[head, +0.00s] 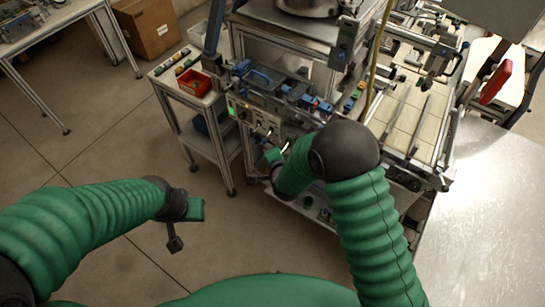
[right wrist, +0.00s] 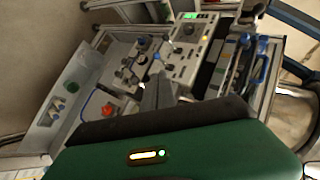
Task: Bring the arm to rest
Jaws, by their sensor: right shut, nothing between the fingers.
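My right arm comes in from the lower right in the head view and bends down toward the machine's control panel (head: 262,122). My right gripper (head: 284,150) is in front of that panel, partly hidden by my own wrist. In the right wrist view the right gripper (right wrist: 157,92) is shut and empty, its fingers pointing at the panel (right wrist: 188,52) with a lit green display. Whether the fingertips touch anything is unclear. My left gripper (head: 180,225) hangs over bare floor at left centre, apart from everything; its finger gap cannot be made out.
A grey side table (head: 178,92) with a red bin (head: 194,82) stands left of the machine. A shiny metal tabletop (head: 485,220) fills the lower right. A cardboard box (head: 147,27) is at the back left. Floor around my left gripper is clear.

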